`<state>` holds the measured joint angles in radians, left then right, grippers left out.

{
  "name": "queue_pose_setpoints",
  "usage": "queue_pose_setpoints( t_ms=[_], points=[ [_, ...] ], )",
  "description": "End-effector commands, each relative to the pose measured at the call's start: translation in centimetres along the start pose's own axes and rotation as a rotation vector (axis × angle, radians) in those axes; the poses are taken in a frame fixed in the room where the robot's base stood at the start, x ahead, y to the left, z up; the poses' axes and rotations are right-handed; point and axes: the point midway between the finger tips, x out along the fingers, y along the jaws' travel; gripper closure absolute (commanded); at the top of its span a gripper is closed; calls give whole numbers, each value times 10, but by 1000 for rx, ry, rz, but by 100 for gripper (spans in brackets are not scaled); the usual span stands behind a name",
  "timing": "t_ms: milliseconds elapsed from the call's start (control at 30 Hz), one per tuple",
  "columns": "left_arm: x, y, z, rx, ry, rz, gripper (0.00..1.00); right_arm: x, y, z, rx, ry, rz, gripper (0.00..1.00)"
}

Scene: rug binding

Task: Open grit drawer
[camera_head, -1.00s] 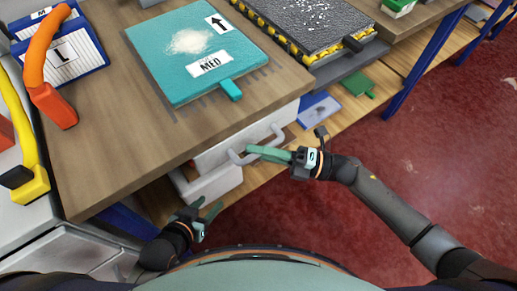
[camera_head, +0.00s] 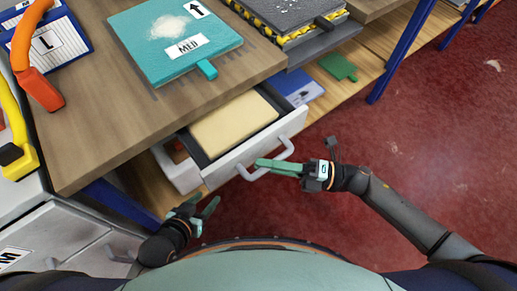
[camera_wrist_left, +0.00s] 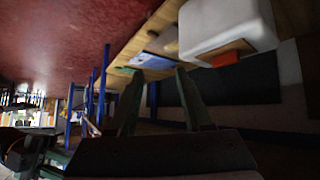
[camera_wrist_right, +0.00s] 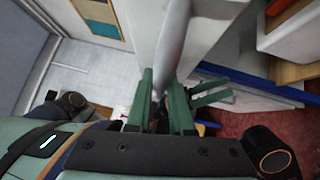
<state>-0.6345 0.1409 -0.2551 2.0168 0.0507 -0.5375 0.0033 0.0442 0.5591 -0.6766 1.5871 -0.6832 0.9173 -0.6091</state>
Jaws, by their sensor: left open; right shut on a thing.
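The white-fronted drawer (camera_head: 250,146) under the workbench is pulled out and shows a pale tan sheet or block (camera_head: 232,124) lying inside its dark interior. My right gripper (camera_head: 262,163) is at the drawer's grey handle (camera_head: 284,148), shut on it. In the right wrist view the fingers (camera_wrist_right: 160,95) close around the pale handle bar (camera_wrist_right: 172,45). My left gripper (camera_head: 208,205) is open and empty, below and left of the drawer. It also shows open in the left wrist view (camera_wrist_left: 155,88), with nothing between its fingers.
The wooden workbench (camera_head: 100,125) carries a teal MED board (camera_head: 150,60) with pale powder on it. A green piece (camera_head: 338,66) lies on the lower shelf. Red floor (camera_head: 440,130) is open at the right.

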Motion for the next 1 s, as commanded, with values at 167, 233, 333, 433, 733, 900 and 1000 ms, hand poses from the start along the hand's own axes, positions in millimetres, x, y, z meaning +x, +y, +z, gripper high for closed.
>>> queue_pose_setpoints(
  t_ms=[167, 233, 333, 433, 733, 900, 1000],
  points=[
    [-5, 1, -8, 0, 2, 1, 50, -30, 9, -30, 5, 1, -4, 100],
    [-6, 0, -11, 1, 10, -1, 50, -39, 11, -40, 5, 1, -3, 100],
    [-6, -1, -15, 2, 20, -5, 50, -50, 14, -50, 3, 1, -2, 100],
    [-6, -3, -14, 2, 19, -9, 50, -57, 16, -57, 2, 1, -1, 100],
    [-6, -4, -7, 0, 3, -12, 50, -62, 17, -62, -2, 1, 1, 100],
    [-8, -4, -2, -3, -7, -12, 50, -62, 17, -62, -2, 1, 1, 100],
    [-8, -4, -1, -3, -8, -11, 50, -62, 17, -62, -2, 1, 1, 72]
  ],
)
